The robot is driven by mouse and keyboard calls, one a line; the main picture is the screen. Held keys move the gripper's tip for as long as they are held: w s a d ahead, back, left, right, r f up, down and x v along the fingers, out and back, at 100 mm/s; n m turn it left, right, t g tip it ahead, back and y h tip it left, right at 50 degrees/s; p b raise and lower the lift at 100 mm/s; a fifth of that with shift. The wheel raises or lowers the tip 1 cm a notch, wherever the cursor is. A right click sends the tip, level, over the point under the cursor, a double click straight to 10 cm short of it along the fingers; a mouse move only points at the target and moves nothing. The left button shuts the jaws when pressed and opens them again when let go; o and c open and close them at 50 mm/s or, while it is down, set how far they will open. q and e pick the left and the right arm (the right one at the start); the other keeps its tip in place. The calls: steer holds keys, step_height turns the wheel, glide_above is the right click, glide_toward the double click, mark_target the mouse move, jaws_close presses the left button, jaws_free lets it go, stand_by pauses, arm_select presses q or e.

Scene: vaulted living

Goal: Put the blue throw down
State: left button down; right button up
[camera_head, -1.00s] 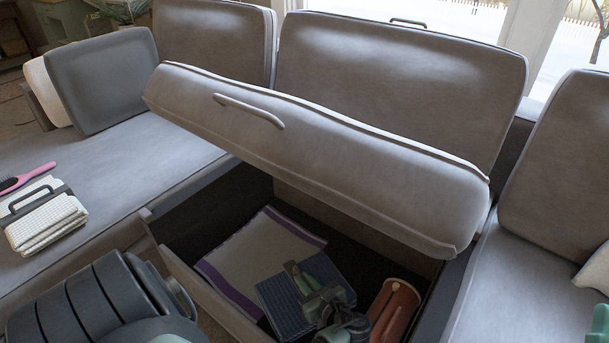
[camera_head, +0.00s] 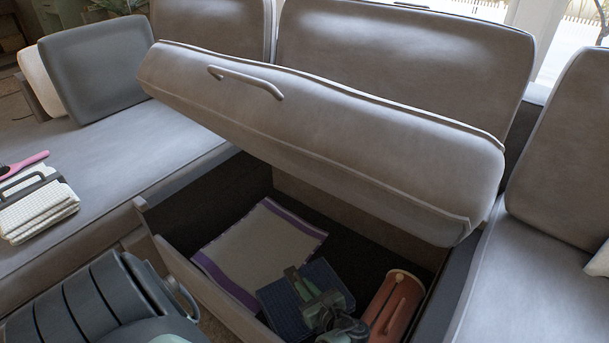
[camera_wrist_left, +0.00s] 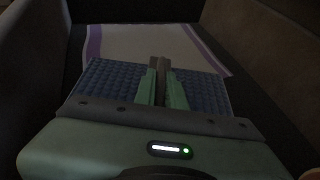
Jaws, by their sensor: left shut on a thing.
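The blue throw (camera_head: 283,312) is a dark blue folded, ribbed cloth inside the open storage box under the raised sofa seat (camera_head: 330,140). My left gripper (camera_head: 300,283) is shut on it, its green fingers pinching the middle of the throw. In the left wrist view the throw (camera_wrist_left: 103,82) spreads on both sides of the fingers (camera_wrist_left: 160,66). It lies low in the box and partly over the near edge of a cream cloth with purple borders (camera_head: 262,245). I cannot tell whether its underside rests on the box floor. My right gripper is out of view.
The raised seat slants over the box, and the box's front wall (camera_head: 215,300) is on the near side. A checked folded cloth (camera_head: 38,210) and pink brush (camera_head: 25,165) lie on the left seat.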

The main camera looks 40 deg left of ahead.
arm_select(q)
step_height(320, 180, down, 3)
steer(key=shift+f+b, duration=0.1)
steer(key=shift+b, duration=0.8)
steer(key=shift+f, duration=0.2)
steer(key=shift+r, duration=0.15)
steer(key=shift+f, duration=0.2)
steer(key=c, duration=1.5)
jaws_free()
steer(key=shift+r, duration=0.1)
